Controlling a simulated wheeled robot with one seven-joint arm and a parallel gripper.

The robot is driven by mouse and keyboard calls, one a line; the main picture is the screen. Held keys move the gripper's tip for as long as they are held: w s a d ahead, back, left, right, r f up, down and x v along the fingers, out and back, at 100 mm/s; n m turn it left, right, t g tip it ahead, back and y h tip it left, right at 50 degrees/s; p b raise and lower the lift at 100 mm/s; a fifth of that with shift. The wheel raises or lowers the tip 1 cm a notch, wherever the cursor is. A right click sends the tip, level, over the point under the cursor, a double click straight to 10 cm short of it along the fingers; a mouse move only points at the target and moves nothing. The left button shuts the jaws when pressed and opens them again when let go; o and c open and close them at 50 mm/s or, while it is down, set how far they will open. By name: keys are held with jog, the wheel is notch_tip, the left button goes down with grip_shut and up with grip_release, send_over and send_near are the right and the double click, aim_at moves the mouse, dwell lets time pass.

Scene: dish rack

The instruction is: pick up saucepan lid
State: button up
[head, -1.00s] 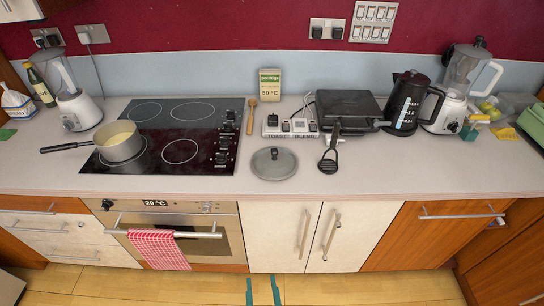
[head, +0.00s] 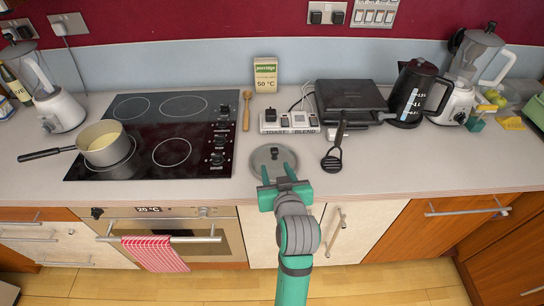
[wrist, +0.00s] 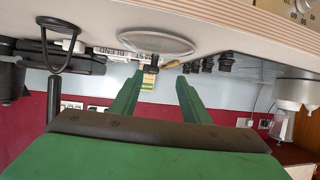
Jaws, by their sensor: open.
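The saucepan lid (head: 266,155) is a round grey disc with a dark knob, lying on the worktop right of the hob. It also shows in the wrist view (wrist: 155,38), which looks upside down, with its knob seen between the fingers. My gripper (head: 278,172) is open and empty. Its green fingers reach over the near part of the lid and hide some of it. In the wrist view the fingers (wrist: 160,78) point towards the lid, one on each side of the knob. I cannot tell whether they touch it.
The black hob (head: 190,172) with a saucepan (head: 104,145) is on the left. A switch panel (head: 289,121) stands behind the lid. The worktop (head: 430,165) is clear to the right.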

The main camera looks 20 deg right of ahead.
aim_at(276, 155)
jog(key=shift+w+d+r, duration=0.25)
jog(key=shift+r, duration=0.1)
jog(key=shift+w+d, duration=0.1)
jog(key=shift+w, duration=0.25)
jog(key=x, duration=0.5)
jog(key=shift+f, duration=0.1)
jog(key=x, duration=0.4)
jog(key=shift+d+f, duration=0.3)
jog(key=shift+d, duration=0.1)
jog(key=shift+w+f, duration=0.15)
jog(key=shift+w, duration=0.2)
grip_shut()
